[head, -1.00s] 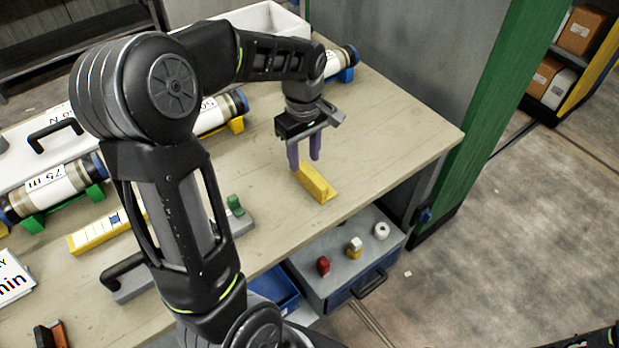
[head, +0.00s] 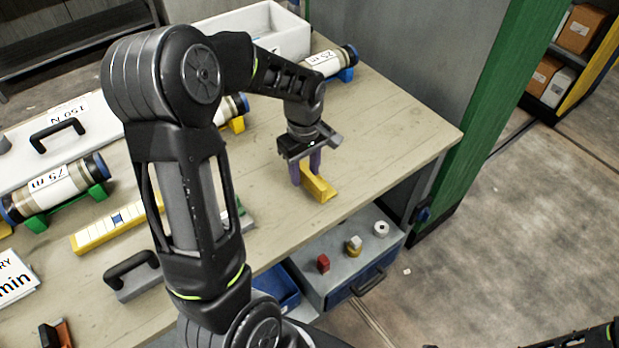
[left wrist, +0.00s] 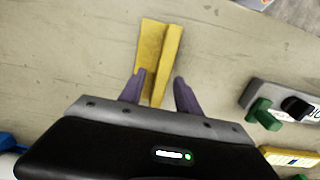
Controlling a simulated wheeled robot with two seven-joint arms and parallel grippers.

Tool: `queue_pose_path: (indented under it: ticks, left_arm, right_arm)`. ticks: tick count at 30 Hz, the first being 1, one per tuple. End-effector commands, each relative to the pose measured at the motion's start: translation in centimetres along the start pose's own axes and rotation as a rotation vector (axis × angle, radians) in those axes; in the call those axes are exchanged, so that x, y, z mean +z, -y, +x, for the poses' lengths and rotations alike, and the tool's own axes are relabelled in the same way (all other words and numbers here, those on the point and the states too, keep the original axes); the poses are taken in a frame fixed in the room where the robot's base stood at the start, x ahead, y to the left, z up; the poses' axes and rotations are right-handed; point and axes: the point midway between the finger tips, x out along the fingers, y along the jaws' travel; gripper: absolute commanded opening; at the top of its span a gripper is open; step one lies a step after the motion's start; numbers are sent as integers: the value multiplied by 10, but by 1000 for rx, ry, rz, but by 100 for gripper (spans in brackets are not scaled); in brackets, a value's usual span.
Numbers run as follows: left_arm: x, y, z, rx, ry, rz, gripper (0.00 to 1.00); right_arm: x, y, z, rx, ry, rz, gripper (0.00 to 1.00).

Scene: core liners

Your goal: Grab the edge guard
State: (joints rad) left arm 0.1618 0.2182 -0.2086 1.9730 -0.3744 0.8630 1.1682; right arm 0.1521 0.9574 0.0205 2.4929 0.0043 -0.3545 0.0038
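The edge guard is a yellow angled piece (head: 320,188) lying on the wooden bench near its front right edge. It also shows in the left wrist view (left wrist: 172,48), pointing away from the gripper. My left gripper (head: 308,174) is low over the bench, pointing down, with its purple fingers apart. In the left wrist view the fingers (left wrist: 160,90) stand on either side of the guard's near end, with a gap visible on the right side. The guard's near end is partly hidden by the gripper.
Core liners, one of them (head: 56,188) on green rests, lie along the bench. A yellow marked bar (head: 108,228) and a black-handled block (head: 130,275) are nearer the left. A white bin (head: 262,36) stands at the back. The bench (head: 400,130) right of the guard is clear.

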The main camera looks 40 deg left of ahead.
Motion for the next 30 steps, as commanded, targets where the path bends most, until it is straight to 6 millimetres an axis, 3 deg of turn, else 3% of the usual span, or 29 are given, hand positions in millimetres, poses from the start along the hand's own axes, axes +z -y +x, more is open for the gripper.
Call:
queue_pose_path:
  ticks: [4, 19, 30]
  left_arm:
    - [0, 0, 0, 0, 0, 0, 40]
    - [0, 0, 0, 0, 0, 0, 0]
    - [0, 0, 0, 0, 0, 0, 0]
  right_arm:
    - [0, 0, 0, 0, 0, 0, 36]
    - [0, 0, 0, 0, 0, 0, 36]
    - [0, 0, 0, 0, 0, 0, 36]
